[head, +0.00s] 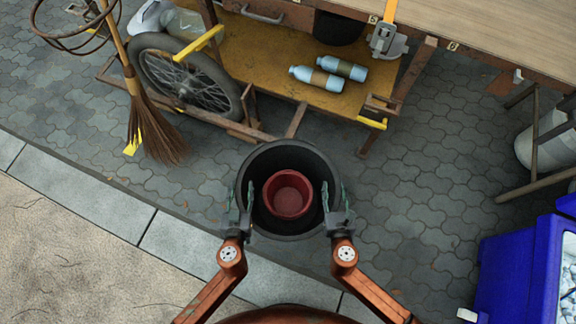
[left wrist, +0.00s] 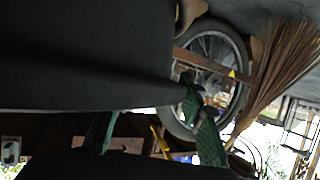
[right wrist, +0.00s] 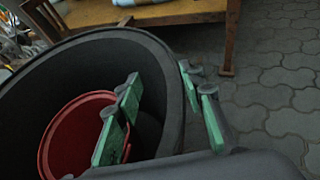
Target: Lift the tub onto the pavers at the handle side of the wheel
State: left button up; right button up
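The tub (head: 282,232) is a round black vessel seen from above, near the kerb in the head view. A smaller red bucket (head: 289,193) stands inside it, also seen in the right wrist view (right wrist: 60,125). My left gripper (head: 242,197) is at the tub's left rim and my right gripper (head: 334,196) at its right rim. The right gripper's green fingers (right wrist: 160,105) stand apart, one inside and one outside the tub wall. The left fingers (left wrist: 150,125) are also apart. I cannot tell whether the tub's base touches the ground. The spoked wheel (head: 185,75) is at upper left.
Grey pavers (head: 435,185) lie open right of the tub. A broom (head: 150,125) leans near the wheel. A yellow-brown deck (head: 260,75) holds two blue bottles (head: 330,75). A pale kerb (head: 185,250) runs below left. A blue bin (head: 515,270) stands at lower right.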

pick_arm(q)
jog(key=shift+w+f, duration=0.2)
jog(key=shift+w, duration=0.25)
pick_arm(e)
jog(key=shift+w+f, duration=0.2)
jog(key=shift+w, duration=0.25)
pick_arm(q)
grip_shut()
pick_arm(e)
grip_shut()
